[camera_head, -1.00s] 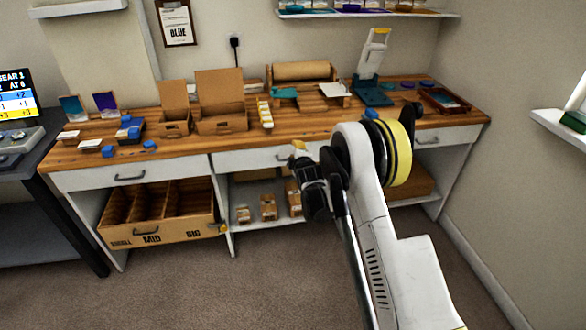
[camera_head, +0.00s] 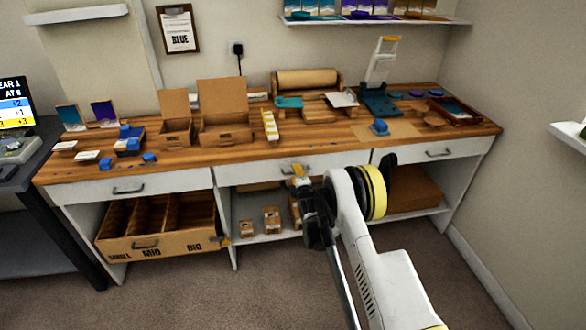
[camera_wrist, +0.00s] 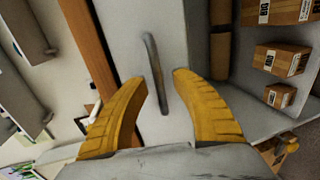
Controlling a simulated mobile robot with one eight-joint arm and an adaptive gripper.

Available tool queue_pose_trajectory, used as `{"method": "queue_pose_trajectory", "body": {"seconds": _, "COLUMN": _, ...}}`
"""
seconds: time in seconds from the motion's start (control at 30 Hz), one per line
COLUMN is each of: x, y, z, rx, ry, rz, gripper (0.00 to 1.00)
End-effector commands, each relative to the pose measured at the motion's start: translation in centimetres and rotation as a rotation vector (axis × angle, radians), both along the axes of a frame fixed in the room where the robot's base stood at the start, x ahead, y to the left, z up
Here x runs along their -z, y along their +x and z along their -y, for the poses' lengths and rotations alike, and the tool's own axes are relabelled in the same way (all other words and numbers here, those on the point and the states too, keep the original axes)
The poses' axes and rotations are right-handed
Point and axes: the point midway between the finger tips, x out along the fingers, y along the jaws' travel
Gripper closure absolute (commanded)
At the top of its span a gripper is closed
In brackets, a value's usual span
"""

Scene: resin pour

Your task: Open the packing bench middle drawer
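The packing bench (camera_head: 330,137) has a wooden top and white drawer fronts. Its middle drawer (camera_head: 245,174) looks shut, its front flush with its neighbours. In the wrist view, the drawer front (camera_wrist: 128,42) fills the middle, with its grey bar handle (camera_wrist: 155,72) running between my yellow fingers. My gripper (camera_wrist: 160,82) is open; the fingers stand apart on either side of the handle, with a gap visible on both sides. In the head view my gripper (camera_head: 299,172) is at the middle drawer's front and partly hides the handle.
The left drawer (camera_head: 128,186) and right drawer (camera_head: 440,150) are shut. Below are a sorting box (camera_head: 180,246) and a shelf with small cartons (camera_head: 271,219). Open boxes (camera_head: 224,135) and a teal press (camera_head: 378,100) stand on top. The floor in front is clear.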

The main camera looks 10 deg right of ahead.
Motion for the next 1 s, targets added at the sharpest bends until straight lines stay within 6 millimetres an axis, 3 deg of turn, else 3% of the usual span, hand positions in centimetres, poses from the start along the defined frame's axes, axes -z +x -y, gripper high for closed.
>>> {"method": "queue_pose_trajectory", "body": {"seconds": 0.33, "x": 0.10, "y": 0.04, "z": 0.08, "rx": 0.000, "ry": 0.000, "rz": 0.000, "gripper": 0.68}}
{"method": "queue_pose_trajectory", "body": {"seconds": 0.37, "x": 0.10, "y": 0.04, "z": 0.08, "rx": 0.000, "ry": 0.000, "rz": 0.000, "gripper": 0.72}}
{"method": "queue_pose_trajectory", "body": {"seconds": 0.47, "x": 0.10, "y": 0.04, "z": 0.08, "rx": 0.000, "ry": 0.000, "rz": 0.000, "gripper": 1.00}}
{"method": "queue_pose_trajectory", "body": {"seconds": 1.0, "x": 0.12, "y": -0.62, "z": 0.06, "rx": 0.000, "ry": 0.001, "rz": -0.001, "gripper": 1.00}}
